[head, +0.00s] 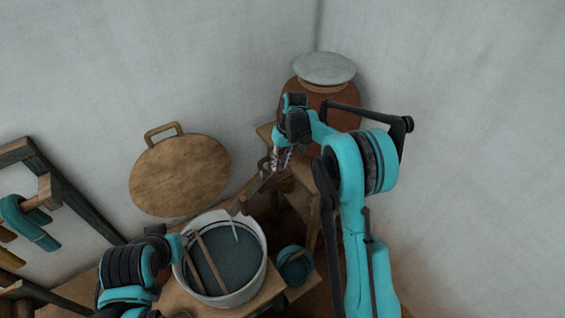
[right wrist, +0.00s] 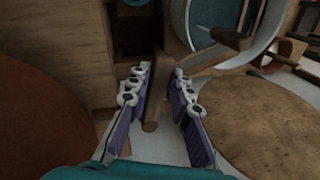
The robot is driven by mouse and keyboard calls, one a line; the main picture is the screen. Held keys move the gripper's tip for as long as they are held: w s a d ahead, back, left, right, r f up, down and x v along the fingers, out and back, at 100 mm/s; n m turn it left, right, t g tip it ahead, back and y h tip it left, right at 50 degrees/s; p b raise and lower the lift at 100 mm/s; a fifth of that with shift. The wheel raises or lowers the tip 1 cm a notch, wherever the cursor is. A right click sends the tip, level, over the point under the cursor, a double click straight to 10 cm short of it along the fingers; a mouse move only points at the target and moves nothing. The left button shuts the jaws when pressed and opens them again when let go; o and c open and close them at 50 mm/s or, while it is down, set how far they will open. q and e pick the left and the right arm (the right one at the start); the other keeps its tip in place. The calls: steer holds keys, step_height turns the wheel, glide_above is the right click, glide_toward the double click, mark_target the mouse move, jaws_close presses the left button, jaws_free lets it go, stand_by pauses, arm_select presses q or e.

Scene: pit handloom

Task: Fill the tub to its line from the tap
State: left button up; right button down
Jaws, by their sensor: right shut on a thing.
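The white tub (head: 262,284) holds dark blue-green liquid (head: 235,262), with wooden sticks across its top. A pale narrow streak (head: 236,231) shows at its far side; I cannot tell whether it is running water. The tub also shows in the right wrist view (right wrist: 273,25). My right gripper (head: 283,157) is at the wooden tap (head: 262,183) beyond the tub. In the right wrist view its fingers are shut on a wooden tap handle (right wrist: 157,85). My left gripper (head: 187,240) is at the tub's left rim, its fingers unclear.
A clay jar (head: 347,103) with a pale lid (head: 324,68) stands in the corner behind the tap. A round wooden board (head: 180,175) leans on the wall. A small teal bucket (head: 294,264) stands right of the tub. Loom beams (head: 75,205) are at left.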

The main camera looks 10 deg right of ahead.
steer(key=shift+w+a+m+t+b, duration=0.1)
steer(key=shift+a+m+t+b, duration=0.15)
steer(key=shift+a+m, duration=0.8)
steer(key=shift+w+a+m+t+b, duration=0.1)
steer(key=shift+a+m+t+b, duration=0.15)
steer(key=shift+a+m, duration=0.75)
steer(key=shift+w+a+m+t+b, duration=0.1)
steer(key=shift+a+m+t+b, duration=0.2)
steer(key=shift+m, duration=1.35)
steer(key=shift+a, duration=0.15)
steer(key=c, duration=1.3)
jaws_free()
steer(key=shift+c, duration=0.2)
steer(key=v, duration=1.2)
steer(key=shift+a, duration=0.1)
